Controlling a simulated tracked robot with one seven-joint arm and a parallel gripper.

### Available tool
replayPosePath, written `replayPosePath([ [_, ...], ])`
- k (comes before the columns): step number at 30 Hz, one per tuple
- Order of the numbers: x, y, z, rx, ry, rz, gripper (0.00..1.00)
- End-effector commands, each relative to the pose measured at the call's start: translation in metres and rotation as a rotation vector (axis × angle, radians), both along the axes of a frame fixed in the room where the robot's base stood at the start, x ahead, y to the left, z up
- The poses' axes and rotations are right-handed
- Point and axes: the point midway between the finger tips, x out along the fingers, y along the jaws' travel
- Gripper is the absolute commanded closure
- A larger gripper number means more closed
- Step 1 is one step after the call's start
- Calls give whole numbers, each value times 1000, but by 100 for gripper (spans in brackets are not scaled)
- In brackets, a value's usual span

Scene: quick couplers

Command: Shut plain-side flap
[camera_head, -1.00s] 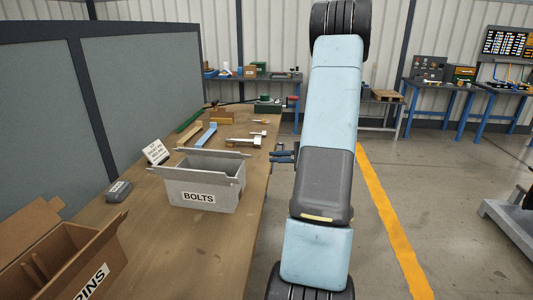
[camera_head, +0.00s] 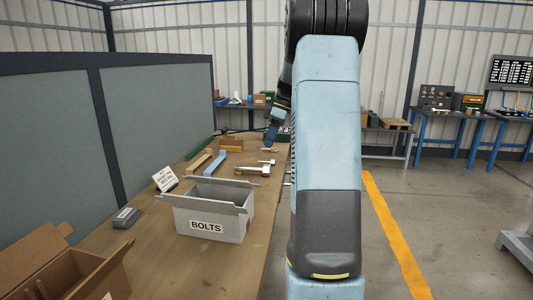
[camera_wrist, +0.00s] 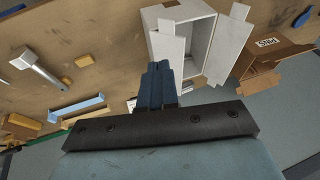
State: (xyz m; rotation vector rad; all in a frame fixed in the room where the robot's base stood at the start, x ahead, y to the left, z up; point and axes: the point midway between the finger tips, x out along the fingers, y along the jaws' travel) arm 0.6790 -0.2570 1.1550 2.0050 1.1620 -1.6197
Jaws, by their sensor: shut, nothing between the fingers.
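A grey-white box (camera_head: 208,224) with the label BOLTS on its near side stands on the bench, its top open and flaps standing out at the rim. The back flap (camera_head: 228,182) lies along the far rim, above the side whose face is hidden in the head view. In the wrist view the box (camera_wrist: 208,43) is at upper centre-right, with a long flap (camera_wrist: 168,52) on its left and another flap (camera_wrist: 232,45) on its right. My gripper (camera_head: 268,145) is above the bench beyond the box, its fingers shut and empty; in the wrist view its blue fingertips (camera_wrist: 157,66) appear near the left flap, contact unclear.
A brown carton marked PINS (camera_wrist: 266,56) stands nearer on the bench. A small sign (camera_head: 165,179) and a grey block (camera_head: 126,217) lie left of the box. A blue channel (camera_head: 215,163) and metal tools (camera_head: 254,170) lie behind it. A partition (camera_head: 160,110) borders the left.

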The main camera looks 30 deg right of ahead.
Motion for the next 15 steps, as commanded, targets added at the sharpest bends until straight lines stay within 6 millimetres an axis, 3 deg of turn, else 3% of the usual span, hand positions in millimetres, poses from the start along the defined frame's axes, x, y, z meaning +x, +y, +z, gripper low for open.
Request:
replayPosePath([
  [15,2,36,-82,5,4,0,100],
])
